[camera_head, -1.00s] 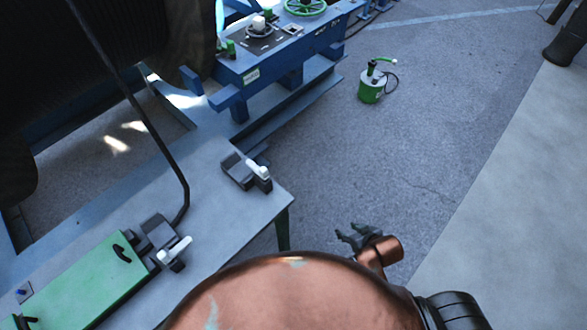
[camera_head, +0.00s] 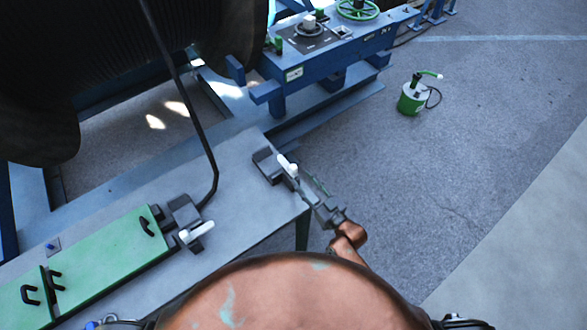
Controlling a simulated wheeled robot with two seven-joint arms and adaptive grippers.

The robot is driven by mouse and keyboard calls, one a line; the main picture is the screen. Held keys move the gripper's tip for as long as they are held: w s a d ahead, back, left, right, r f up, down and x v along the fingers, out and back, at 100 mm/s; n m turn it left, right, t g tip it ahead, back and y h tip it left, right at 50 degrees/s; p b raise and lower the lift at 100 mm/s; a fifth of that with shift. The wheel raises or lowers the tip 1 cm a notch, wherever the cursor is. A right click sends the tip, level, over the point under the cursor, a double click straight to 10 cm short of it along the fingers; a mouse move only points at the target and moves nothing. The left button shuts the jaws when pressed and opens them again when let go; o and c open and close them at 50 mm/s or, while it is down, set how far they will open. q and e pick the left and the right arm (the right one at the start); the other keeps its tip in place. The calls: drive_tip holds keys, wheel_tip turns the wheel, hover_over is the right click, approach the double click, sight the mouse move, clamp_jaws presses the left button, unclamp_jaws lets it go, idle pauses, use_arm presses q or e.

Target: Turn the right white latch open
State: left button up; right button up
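The right white latch (camera_head: 287,166) sits on a dark grey clamp block (camera_head: 268,167) at the right end of the grey table. My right gripper (camera_head: 307,182) reaches in from the lower right, beside the latch. Its two fingers are apart, pointing up-left, with one fingertip close to the latch's lower end. I cannot tell whether it touches. Nothing shows between the fingers. My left gripper is not seen.
The grey table (camera_head: 240,205) has bare surface between the two clamps. A green panel (camera_head: 105,260) with black handles lies at left. A large dark reel (camera_head: 90,70) and blue frame (camera_head: 320,65) stand behind. A green pump (camera_head: 412,98) stands on open floor.

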sight(296, 172)
drive_tip(key=x, duration=0.7)
drive_tip(key=shift+s, duration=0.1)
drive_tip(key=shift+c, duration=0.4)
clamp_jaws()
